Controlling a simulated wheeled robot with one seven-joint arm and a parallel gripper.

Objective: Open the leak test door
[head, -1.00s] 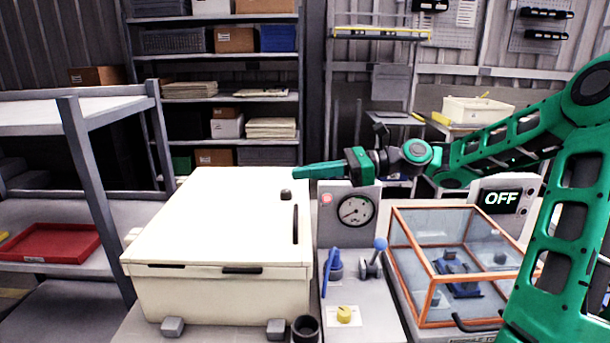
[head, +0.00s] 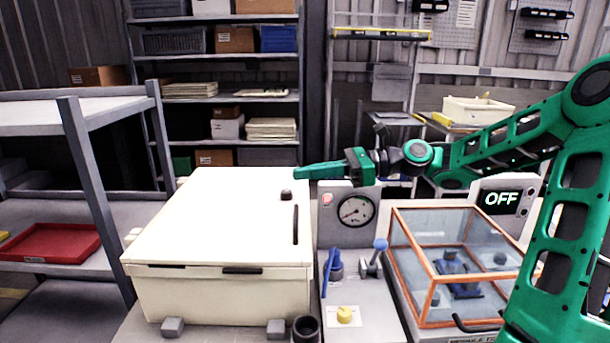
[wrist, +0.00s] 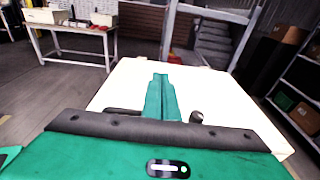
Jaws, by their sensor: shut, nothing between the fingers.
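A large cream box (head: 215,220) with a flat lid stands on the bench, and its lid is down. A dark handle (head: 243,270) is on its front edge, a long dark bar (head: 295,224) runs along the right of the lid, and a dark knob (head: 286,194) sits near the back right. I cannot read which door is the leak test one. My green gripper (head: 298,172) is shut and empty, pointing left above the back right of the lid. In the wrist view the shut fingers (wrist: 160,82) lie over the cream lid (wrist: 205,95).
A grey panel with a round gauge (head: 356,211), a blue-ball lever (head: 380,244) and a yellow knob (head: 345,313) stands right of the box. An orange-framed clear case (head: 433,306) is closed farther right, by a screen (head: 500,198) reading OFF.

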